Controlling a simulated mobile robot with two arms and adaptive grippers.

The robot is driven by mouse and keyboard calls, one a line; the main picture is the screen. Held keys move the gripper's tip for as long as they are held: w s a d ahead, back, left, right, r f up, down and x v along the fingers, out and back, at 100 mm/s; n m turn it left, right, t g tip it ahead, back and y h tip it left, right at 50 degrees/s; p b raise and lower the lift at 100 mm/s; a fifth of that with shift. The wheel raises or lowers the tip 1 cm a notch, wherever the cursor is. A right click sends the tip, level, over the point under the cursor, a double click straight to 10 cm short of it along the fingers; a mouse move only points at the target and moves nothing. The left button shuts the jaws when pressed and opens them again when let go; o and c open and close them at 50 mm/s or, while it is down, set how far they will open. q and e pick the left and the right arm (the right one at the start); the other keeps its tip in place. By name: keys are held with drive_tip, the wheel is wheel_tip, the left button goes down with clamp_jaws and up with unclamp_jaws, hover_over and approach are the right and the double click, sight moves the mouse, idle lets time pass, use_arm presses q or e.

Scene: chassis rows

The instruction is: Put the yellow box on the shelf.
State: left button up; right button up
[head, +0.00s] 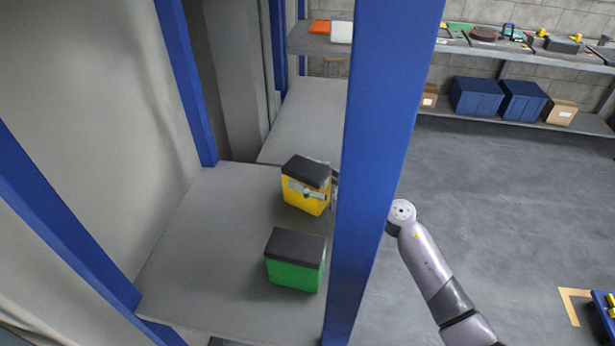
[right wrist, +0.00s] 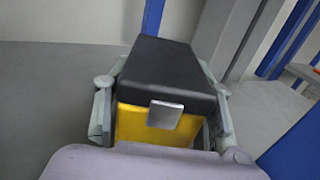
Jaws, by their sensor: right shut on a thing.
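The yellow box (head: 304,201) with a black lid is over the grey shelf (head: 190,260), behind the green box in the head view. I cannot tell whether its base touches the shelf. My right gripper (head: 312,190) reaches in from the right behind the blue post and is shut on the yellow box. In the right wrist view the fingers of my right gripper (right wrist: 160,112) lie along both sides of the yellow box (right wrist: 150,128), and a grey plate shows on its near face. My left gripper is not in view.
A green box (head: 294,276) with a black lid stands on the same shelf, nearer the front. A blue post (head: 375,150) rises between the shelf and my right arm. The shelf's left part is clear. Blue bins (head: 477,97) sit on a far rack.

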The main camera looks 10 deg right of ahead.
drive_tip(key=o, duration=1.5)
drive_tip(key=shift+o, duration=0.2)
drive_tip(key=shift+s+d+f, duration=0.1)
drive_tip(key=shift+s+d, duration=0.1)
drive_tip(key=b+v, duration=0.3)
drive_tip(key=v, duration=0.7)
drive_tip(key=shift+s+d+b, duration=0.15)
drive_tip(key=shift+s+b, duration=0.1)
drive_tip(key=shift+b, duration=0.1)
drive_tip(key=shift+s+d, duration=0.3)
